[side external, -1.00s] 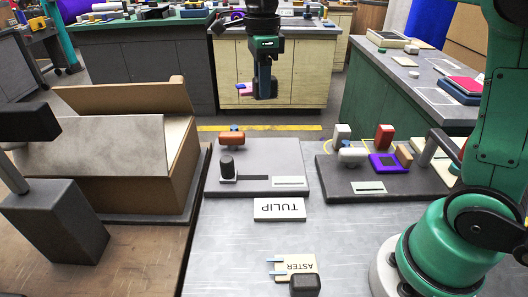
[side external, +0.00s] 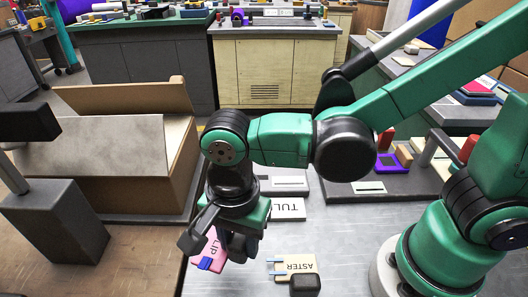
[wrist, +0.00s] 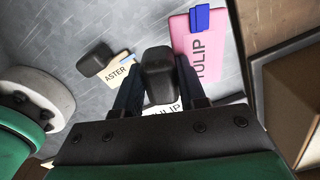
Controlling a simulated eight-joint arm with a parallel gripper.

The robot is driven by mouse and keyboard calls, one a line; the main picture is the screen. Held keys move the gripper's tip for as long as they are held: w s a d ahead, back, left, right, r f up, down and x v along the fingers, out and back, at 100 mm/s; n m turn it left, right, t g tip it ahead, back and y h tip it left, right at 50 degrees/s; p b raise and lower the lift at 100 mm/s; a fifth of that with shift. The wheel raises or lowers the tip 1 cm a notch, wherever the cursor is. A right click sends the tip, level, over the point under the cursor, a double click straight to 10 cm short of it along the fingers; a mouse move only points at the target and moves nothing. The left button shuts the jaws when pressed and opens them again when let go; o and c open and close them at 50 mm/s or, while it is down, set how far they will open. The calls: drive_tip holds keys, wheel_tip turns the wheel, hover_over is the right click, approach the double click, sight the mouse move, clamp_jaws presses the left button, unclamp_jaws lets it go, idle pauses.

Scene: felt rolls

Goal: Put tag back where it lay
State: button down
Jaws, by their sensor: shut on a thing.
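A pink tag lettered TULIP (wrist: 202,50), with blue pieces at one end, is at my gripper (wrist: 159,76). In the wrist view a dark block (wrist: 158,72) sits between the fingers, with the pink tag just right of it; the join between them is not clear. In the side view the gripper (side external: 238,246) is low over the grey table, with the pink tag (side external: 208,248) at its left. A white TULIP card (side external: 289,209) lies behind, partly hidden by my arm. Whether the tag touches the table is unclear.
A cream ASTER tag (side external: 300,265) with a dark block (side external: 305,284) and blue prongs lies just right of the gripper. A cardboard box (side external: 182,165) stands to the left. A grey board (side external: 375,190) with several items lies behind right. Open table lies right of ASTER.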

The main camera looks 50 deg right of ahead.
sight(243, 275)
drive_tip(key=shift+f, duration=3)
drive_tip(key=shift+f, duration=0.45)
drive_tip(key=shift+c, duration=2.1)
unclamp_jaws()
drive_tip(key=shift+r, duration=2.8)
